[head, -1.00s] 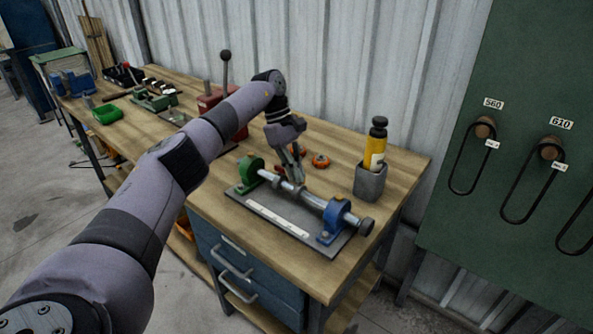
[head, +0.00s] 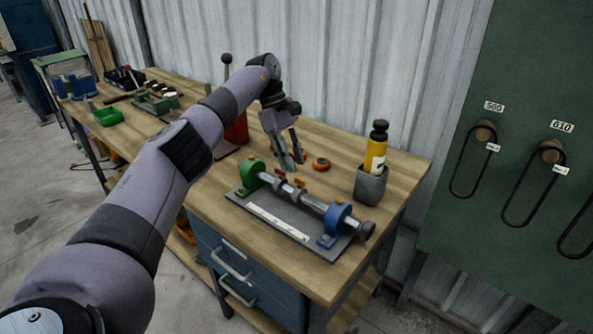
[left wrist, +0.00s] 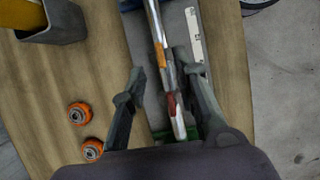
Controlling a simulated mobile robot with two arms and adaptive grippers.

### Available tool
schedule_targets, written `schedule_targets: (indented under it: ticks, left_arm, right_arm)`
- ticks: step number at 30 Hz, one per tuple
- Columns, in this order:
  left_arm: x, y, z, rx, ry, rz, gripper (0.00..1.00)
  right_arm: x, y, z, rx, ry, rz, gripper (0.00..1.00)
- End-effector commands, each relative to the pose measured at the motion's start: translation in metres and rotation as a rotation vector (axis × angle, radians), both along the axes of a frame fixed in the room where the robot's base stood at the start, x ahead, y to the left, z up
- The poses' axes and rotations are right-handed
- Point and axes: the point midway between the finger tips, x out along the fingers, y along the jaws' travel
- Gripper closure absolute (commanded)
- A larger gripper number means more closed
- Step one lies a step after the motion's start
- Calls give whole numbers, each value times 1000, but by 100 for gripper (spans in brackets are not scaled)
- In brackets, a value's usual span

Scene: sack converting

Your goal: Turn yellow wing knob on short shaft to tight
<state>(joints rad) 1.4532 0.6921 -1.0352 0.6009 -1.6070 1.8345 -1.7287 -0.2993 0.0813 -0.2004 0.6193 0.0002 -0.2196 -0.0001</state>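A steel shaft (head: 312,200) lies between a green bracket (head: 251,172) and a blue bracket (head: 333,222) on a grey base plate. It carries a yellow-orange wing knob (head: 300,183) near its middle and a red knob (head: 280,172) closer to the green bracket. The left wrist view also shows the yellow-orange knob (left wrist: 161,56) and the red knob (left wrist: 172,104). My left gripper (head: 291,161) is open and empty just above the shaft. In the left wrist view its fingers (left wrist: 160,64) are spread on either side of the shaft, apart from the yellow-orange knob. My right gripper is out of view.
A grey holder (head: 370,185) with a yellow bottle (head: 376,147) stands behind the blue bracket. Orange-and-black round parts (head: 321,164) lie behind the shaft. A white scale strip (head: 278,222) lies on the plate's front. A red press (head: 238,128) stands behind my arm.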

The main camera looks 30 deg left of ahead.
Motion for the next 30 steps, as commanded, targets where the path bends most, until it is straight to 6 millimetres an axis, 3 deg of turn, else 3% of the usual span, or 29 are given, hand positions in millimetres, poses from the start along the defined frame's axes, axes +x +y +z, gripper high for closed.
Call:
schedule_targets:
  ticks: [3, 9, 30]
  left_arm:
    - [2, 6, 16, 0, -1, 0, 72]
    - [1, 11, 27, 1, 0, -1, 72]
    - [1, 11, 28, 0, 1, -1, 72]
  right_arm:
    - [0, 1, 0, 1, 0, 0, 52]
    - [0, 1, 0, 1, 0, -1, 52]
    - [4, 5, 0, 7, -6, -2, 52]
